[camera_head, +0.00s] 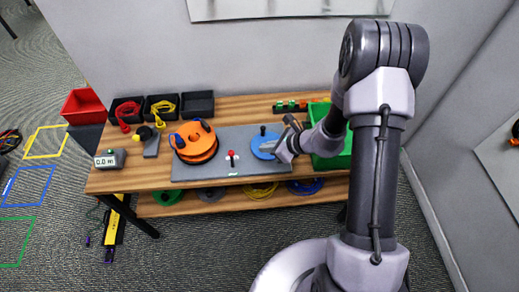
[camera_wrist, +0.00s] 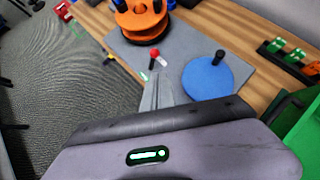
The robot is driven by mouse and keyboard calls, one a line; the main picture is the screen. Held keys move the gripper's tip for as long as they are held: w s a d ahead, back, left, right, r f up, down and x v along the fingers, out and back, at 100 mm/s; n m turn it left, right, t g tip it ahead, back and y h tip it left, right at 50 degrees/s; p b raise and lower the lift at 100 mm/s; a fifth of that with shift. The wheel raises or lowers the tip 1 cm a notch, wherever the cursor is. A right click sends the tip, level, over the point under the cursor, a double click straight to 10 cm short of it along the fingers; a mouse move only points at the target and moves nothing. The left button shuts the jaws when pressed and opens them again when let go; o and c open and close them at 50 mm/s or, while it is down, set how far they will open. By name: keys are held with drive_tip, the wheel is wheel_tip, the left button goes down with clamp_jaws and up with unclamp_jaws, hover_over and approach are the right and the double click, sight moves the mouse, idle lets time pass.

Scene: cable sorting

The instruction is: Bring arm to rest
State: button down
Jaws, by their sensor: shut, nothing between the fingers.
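My gripper (camera_head: 275,151) is shut and empty. In the head view it hangs over the right part of the grey mat (camera_head: 215,172), beside the blue disc (camera_head: 260,140) and partly in front of it. In the wrist view my gripper (camera_wrist: 157,78) shows its fingers together, with the blue disc (camera_wrist: 208,80) to their right and a red-knobbed lever (camera_wrist: 154,57) just beyond their tips. My arm is bent, reaching from the right side of the head view down over the table. I cannot tell exactly how high the fingers are above the mat.
The wooden table (camera_head: 130,178) stands against a wall. An orange reel (camera_head: 195,143) sits left of the lever. Black bins with red cable (camera_head: 127,111) and yellow cable (camera_head: 163,109) stand behind. A green tray (camera_head: 335,160) lies right, partly hidden by my arm. Coils lie on the lower shelf.

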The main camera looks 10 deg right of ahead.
drive_tip(key=shift+w, duration=0.1)
idle(0.3)
drive_tip(key=s+a+r+n+g+b, duration=0.1)
drive_tip(key=s+a+r+n+b, duration=0.2)
drive_tip(key=r+n, duration=0.3)
drive_tip(key=s+a+r+n+g+b, duration=0.1)
drive_tip(key=s+a+r+n+b, duration=0.2)
drive_tip(key=r, duration=0.5)
drive_tip(key=s+d+r+n+t+h+b, duration=0.1)
drive_tip(key=s+d+r+n+h+b, duration=0.1)
drive_tip(key=s+n, duration=0.4)
drive_tip(key=s+d+r+n+t+h+b, duration=0.1)
drive_tip(key=s+d+r+n+h+b, duration=0.1)
drive_tip(key=s, duration=1)
drive_tip(key=d+n+h+b, duration=0.1)
drive_tip(key=d+n+b, duration=0.1)
drive_tip(key=d+n, duration=0.1)
drive_tip(key=shift+s+d+r+n+b, duration=0.15)
drive_tip(key=shift+s+r+n+b, duration=0.15)
drive_tip(key=shift+n+b, duration=0.1)
